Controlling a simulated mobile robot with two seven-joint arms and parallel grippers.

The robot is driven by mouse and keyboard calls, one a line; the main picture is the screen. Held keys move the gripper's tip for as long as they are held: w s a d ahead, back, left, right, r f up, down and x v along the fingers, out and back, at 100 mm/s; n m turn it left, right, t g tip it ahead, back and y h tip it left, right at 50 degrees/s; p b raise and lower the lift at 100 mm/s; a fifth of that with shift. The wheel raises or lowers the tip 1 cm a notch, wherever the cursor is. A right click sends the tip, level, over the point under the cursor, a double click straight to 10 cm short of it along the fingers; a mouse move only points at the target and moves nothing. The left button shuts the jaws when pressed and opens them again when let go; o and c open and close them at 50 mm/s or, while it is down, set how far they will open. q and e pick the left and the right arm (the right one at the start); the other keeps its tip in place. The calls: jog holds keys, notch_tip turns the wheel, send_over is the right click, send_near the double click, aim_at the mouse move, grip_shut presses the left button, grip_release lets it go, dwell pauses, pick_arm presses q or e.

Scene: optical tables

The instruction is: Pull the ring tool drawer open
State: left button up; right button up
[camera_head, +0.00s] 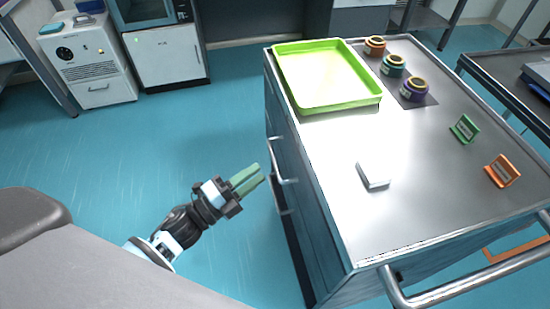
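The drawer cabinet (300,190) is blue-grey, and its drawer fronts face left. Bar handles show on that side: an upper handle (282,160) and a lower handle (279,196). The drawers look closed. I cannot read which one is the ring tool drawer. My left gripper (261,170), with green fingers, is just left of the handles and points toward them. It appears apart from them. Its fingers lie close together, and I cannot tell whether they are shut. I see nothing held. My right gripper is not in view.
On the cabinet top stand a green tray (330,108), several coloured rings (393,66), a white block (373,175), a green stand (464,129) and an orange stand (502,171). A rail (470,284) runs along the near edge. Blue floor left of the cabinet is clear.

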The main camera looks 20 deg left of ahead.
aim_at(274, 160)
pick_arm(q)
jog(key=x, duration=0.6)
jog(key=shift+w+d, duration=0.2)
jog(key=shift+w, duration=0.2)
grip_shut()
